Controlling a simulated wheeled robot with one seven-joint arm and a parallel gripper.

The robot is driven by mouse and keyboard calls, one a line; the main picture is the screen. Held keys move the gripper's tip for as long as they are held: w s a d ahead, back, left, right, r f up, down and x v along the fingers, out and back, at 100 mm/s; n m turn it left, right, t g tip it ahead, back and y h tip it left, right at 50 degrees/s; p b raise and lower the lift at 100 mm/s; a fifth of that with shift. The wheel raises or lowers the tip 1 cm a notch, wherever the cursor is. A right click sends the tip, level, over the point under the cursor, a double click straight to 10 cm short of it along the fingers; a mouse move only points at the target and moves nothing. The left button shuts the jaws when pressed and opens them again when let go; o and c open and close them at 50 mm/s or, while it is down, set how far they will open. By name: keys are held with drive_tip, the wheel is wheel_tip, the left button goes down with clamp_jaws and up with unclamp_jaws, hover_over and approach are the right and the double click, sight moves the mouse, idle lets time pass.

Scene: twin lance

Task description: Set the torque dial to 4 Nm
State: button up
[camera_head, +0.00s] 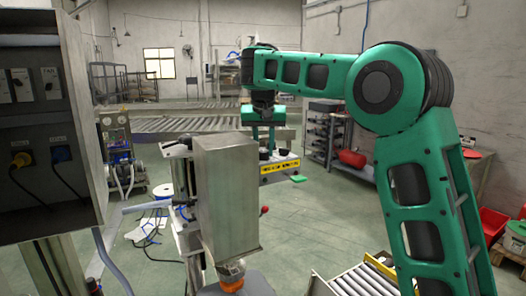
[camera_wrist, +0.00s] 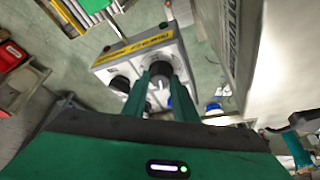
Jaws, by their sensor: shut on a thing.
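A grey control box (camera_wrist: 180,55) with a yellow label strip (camera_wrist: 145,44) fills the upper middle of the wrist view. My gripper (camera_wrist: 162,80) is at the box, with its two green fingers shut on a dark round dial (camera_wrist: 158,70). The fingers hide much of this dial, and its setting cannot be read. Another black knob (camera_wrist: 121,83) is left of the fingers. In the head view the box's yellow label (camera_head: 280,167) shows below my gripper (camera_head: 262,130); the dial cannot be made out there.
A metal machine housing (camera_head: 225,190) stands in front of the box in the head view. An open electrical cabinet (camera_head: 92,150) is at the left. A roller conveyor (camera_head: 365,280) and red bins (camera_head: 492,225) are at the lower right.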

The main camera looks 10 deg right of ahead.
drive_tip(key=shift+a+m+h, duration=0.1)
drive_tip(key=shift+m+h, duration=0.2)
drive_tip(key=shift+m, duration=0.5)
drive_tip(key=o, duration=1)
drive_tip(key=shift+o, duration=0.2)
drive_tip(key=shift+r, duration=0.1)
drive_tip(key=v, duration=1)
drive_tip(key=shift+r, duration=0.25)
drive_tip(key=shift+a, duration=0.1)
